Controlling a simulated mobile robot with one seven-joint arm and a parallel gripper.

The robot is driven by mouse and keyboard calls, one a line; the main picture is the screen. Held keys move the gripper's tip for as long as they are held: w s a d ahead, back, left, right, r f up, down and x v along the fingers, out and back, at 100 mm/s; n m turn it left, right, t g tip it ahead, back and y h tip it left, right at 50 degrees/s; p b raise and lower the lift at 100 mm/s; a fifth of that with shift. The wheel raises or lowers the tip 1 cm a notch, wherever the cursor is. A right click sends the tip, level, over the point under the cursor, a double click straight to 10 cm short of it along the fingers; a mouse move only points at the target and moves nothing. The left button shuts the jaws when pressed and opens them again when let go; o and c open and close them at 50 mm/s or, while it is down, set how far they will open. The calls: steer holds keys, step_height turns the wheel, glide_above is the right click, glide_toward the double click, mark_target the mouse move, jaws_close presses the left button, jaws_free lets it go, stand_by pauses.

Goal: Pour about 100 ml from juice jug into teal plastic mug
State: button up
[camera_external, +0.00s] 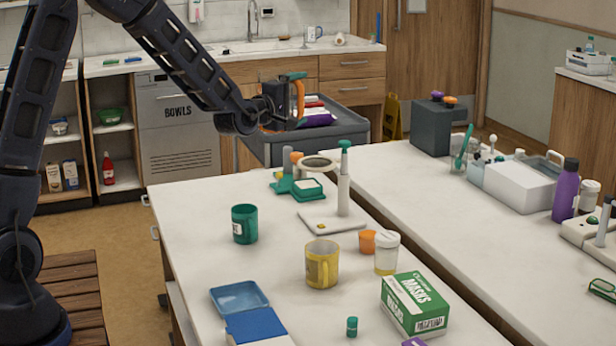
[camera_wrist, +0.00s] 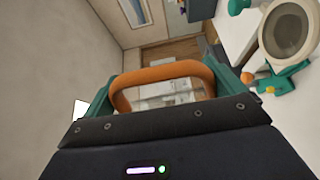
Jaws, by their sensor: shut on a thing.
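The teal plastic mug (camera_external: 244,224) stands upright on the white table in the external view, with a pale label on its side. My gripper (camera_external: 297,100) is up in the air beyond the table's far end. It is shut on an orange loop-shaped piece (camera_external: 300,92), which looks like the jug's handle. In the wrist view my gripper (camera_wrist: 165,90) has teal fingers on either side of this orange loop (camera_wrist: 165,73). The jug's body and any juice in it cannot be made out. My gripper is well apart from the mug, above and behind it.
A yellow mug (camera_external: 321,266), an orange cup (camera_external: 367,241), a lidded clear cup (camera_external: 386,255) and a masks box (camera_external: 414,305) stand nearby on the table. A stand with a green top (camera_external: 344,190) rises behind the mug. A blue tray (camera_external: 240,297) lies in front.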

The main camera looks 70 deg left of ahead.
steer(key=d+f+n+g+y, duration=0.2)
steer(key=d+f+y, duration=0.1)
steer(key=d, duration=1)
step_height(320, 180, down, 18)
steer(key=shift+w+d+r, duration=0.15)
steer(key=shift+w+r, duration=0.1)
steer(key=shift+w, duration=0.15)
steer(key=shift+s+n, duration=0.1)
steer(key=shift+n, duration=0.4)
steer(key=s+a+r+n, duration=0.2)
steer(key=s+a+n, duration=0.3)
steer(key=n, duration=0.7)
steer(key=shift+a, duration=0.55)
steer(key=shift+s+a+r+n, duration=0.4)
steer(key=shift+r+n, duration=0.15)
steer(key=shift+n, duration=0.25)
